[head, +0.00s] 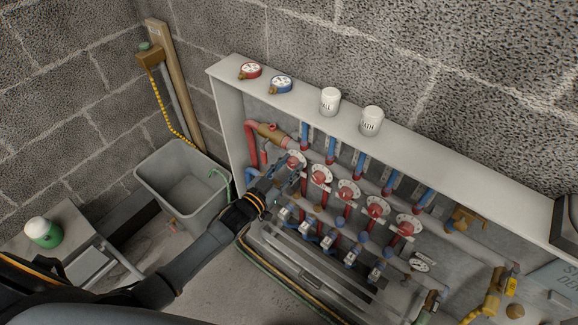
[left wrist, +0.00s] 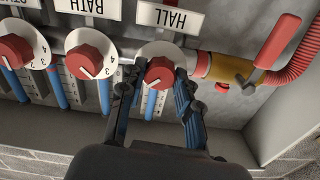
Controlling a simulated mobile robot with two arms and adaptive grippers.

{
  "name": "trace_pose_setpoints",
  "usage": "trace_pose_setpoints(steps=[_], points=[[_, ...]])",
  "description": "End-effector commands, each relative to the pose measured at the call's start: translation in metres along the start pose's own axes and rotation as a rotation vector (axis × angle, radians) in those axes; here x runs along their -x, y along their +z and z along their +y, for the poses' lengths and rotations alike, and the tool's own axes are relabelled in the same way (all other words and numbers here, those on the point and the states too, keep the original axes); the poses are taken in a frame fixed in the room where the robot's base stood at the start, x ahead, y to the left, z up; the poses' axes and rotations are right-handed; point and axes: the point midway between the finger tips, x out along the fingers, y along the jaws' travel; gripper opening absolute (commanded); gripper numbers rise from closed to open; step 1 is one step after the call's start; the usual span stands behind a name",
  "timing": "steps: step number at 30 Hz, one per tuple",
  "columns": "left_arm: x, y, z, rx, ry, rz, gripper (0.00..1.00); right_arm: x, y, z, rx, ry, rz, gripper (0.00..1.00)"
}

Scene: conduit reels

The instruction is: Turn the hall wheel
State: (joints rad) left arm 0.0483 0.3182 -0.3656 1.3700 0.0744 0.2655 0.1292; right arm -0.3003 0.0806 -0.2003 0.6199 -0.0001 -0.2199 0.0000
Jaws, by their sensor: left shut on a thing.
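The hall wheel (left wrist: 159,71) is a red round knob on a white dial, under a plate reading HALL (left wrist: 168,17) in the left wrist view. In the head view it is the leftmost red knob (head: 294,159) in the row, partly hidden by my gripper. My left gripper (left wrist: 157,78) has a finger on each side of the knob and is shut on it. In the head view the left gripper (head: 289,172) reaches in from the lower left. My right gripper is not in view.
The bath wheel (left wrist: 91,62) is close beside the hall wheel. A red-handled valve (left wrist: 262,62) is on its other side. White caps (head: 330,100) and two gauges (head: 251,70) stand on the cabinet top (head: 300,92). A grey bin (head: 160,185) stands left of the cabinet.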

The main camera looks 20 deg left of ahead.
Motion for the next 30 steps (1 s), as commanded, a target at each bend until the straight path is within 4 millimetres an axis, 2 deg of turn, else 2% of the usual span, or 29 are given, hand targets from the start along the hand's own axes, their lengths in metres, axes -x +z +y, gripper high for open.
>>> trace_pose_setpoints(steps=[5,6,9,20,23,30], points=[[0.000,0.000,0.000,0.001,0.000,-0.001,0.01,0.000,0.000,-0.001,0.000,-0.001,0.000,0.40],[0.000,0.000,0.000,0.001,0.000,-0.001,0.35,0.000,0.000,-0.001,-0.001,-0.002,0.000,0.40],[0.000,0.000,0.000,0.002,0.000,-0.001,0.55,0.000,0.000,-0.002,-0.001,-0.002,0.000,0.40],[0.003,0.000,0.000,0.002,0.000,-0.001,0.56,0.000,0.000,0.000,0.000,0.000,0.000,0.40],[0.014,0.002,0.000,0.003,0.000,-0.003,0.56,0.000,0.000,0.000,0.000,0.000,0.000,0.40],[0.064,0.002,0.000,0.002,0.000,-0.005,0.56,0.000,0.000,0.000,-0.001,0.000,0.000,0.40]])
